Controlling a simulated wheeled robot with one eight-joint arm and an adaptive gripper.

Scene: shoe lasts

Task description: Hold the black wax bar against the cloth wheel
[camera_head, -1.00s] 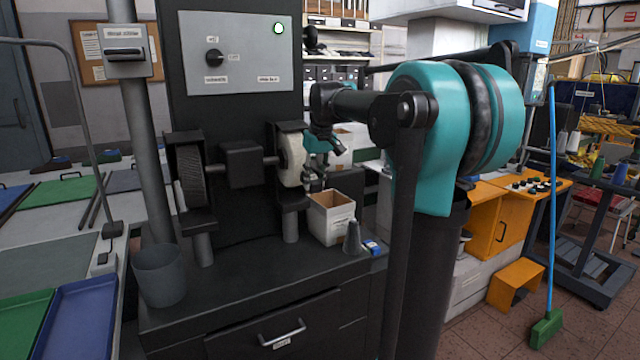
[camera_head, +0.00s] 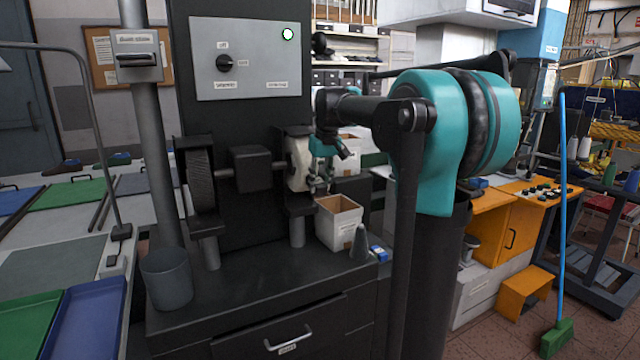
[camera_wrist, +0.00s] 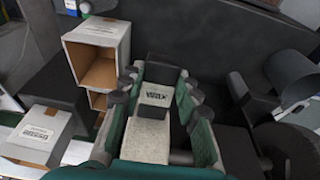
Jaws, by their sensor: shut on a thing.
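The black wax bar (camera_wrist: 157,98) has a pale printed label on its top and sits between the two fingers of my gripper (camera_wrist: 160,88). My gripper is shut on it. In the head view my gripper (camera_head: 322,186) is at the right front of the pale cloth wheel (camera_head: 298,166), on the right end of the polishing machine's shaft. The bar appears at or very close to this rim; contact is not clear. The bar is too small to make out in the head view.
An open white box (camera_head: 339,222) stands right of the wheel, with a grey cone (camera_head: 359,243) and a blue item (camera_head: 378,253) near it. A dark brush wheel (camera_head: 200,180) is on the shaft's left end.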

